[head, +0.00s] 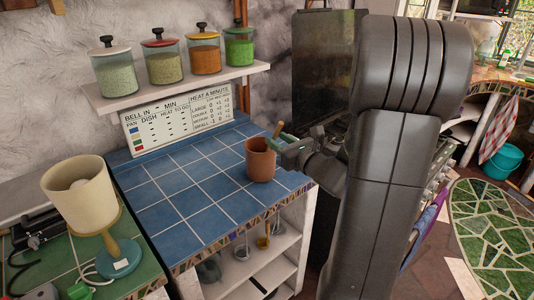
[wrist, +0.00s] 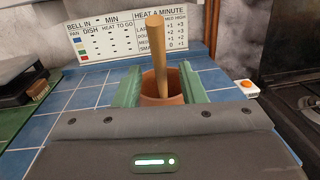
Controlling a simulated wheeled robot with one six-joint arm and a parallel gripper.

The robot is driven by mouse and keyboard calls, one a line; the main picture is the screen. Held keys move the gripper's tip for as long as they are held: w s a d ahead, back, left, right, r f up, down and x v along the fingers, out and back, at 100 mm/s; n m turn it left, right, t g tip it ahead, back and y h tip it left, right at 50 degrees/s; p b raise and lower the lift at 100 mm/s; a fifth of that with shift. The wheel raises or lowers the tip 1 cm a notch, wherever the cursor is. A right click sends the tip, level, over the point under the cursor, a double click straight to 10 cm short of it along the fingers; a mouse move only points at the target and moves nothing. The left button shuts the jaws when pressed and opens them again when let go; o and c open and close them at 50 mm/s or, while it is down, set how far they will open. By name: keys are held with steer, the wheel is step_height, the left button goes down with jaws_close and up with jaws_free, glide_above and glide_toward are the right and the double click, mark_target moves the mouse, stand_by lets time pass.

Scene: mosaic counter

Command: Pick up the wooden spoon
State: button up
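The wooden spoon shows as a plain wooden handle (wrist: 158,50) standing upright, leaning slightly, out of a terracotta pot (wrist: 155,99); its lower end is hidden in the pot. In the head view the handle (head: 277,130) rises from the pot (head: 260,163) on the blue tiled counter near its right edge. My gripper (wrist: 158,82) has green fingers, one on each side of the handle in the wrist view, with gaps between. It is open and empty. In the head view my gripper (head: 284,140) is at the pot's upper right, partly hidden by my arm.
A shelf (head: 180,90) with several lidded jars is above the counter (head: 165,215). A sign board (head: 177,118) leans at the back wall. A lamp (head: 80,195) stands at the left. In the wrist view an orange button (wrist: 247,86) and a dark stove (wrist: 290,90) are at the right.

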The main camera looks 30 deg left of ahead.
mark_target(269, 149)
steer(key=x, duration=0.3)
steer(key=p+x, duration=0.1)
steer(key=shift+w+a+f, duration=0.25)
steer(key=shift+a+f, duration=0.05)
steer(key=shift+a, duration=0.05)
jaws_close()
